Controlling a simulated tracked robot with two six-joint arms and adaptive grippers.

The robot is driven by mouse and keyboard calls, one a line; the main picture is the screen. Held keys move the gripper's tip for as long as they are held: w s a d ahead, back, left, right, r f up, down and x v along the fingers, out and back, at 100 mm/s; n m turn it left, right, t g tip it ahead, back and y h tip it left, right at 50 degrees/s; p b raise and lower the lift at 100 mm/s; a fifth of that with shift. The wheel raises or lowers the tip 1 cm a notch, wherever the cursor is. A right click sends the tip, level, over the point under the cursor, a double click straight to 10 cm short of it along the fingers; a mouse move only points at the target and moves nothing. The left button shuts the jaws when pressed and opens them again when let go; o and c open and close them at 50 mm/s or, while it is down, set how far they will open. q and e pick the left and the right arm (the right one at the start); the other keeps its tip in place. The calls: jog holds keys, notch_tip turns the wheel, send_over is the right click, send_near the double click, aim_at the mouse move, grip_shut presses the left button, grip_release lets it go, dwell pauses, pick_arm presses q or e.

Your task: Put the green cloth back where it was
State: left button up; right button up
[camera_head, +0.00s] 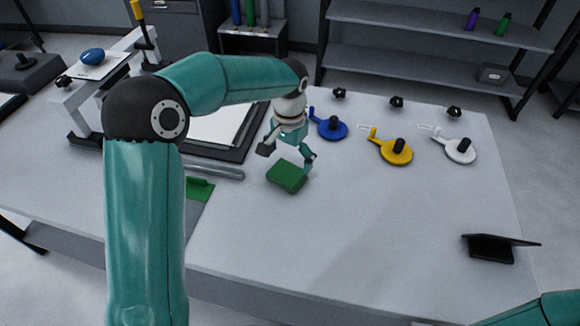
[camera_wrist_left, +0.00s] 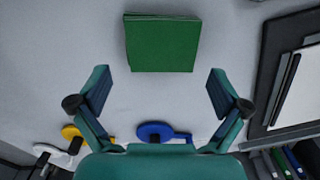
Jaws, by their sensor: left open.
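The green cloth (camera_head: 287,176) lies folded into a thick square on the white table, near its middle. It also shows in the left wrist view (camera_wrist_left: 162,44), flat on the table, ahead of the fingertips. My left gripper (camera_head: 287,158) is open and empty, just above and behind the cloth in the head view. In the left wrist view its two fingers (camera_wrist_left: 158,92) are spread wide, with bare table between them. My right gripper is out of view; only a piece of my right arm shows at the bottom right corner.
Blue (camera_head: 331,129), yellow (camera_head: 395,151) and white (camera_head: 460,150) round tools stand along the back right. A grey rod (camera_head: 214,171) and a flat green piece (camera_head: 200,188) lie to the left. A black stand (camera_head: 490,248) is at the right. The front middle is clear.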

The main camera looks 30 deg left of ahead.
aim_at(290, 170)
pick_arm(q)
notch_tip(290, 170, up, 8)
jog(key=shift+f, duration=0.15)
dwell(0.6)
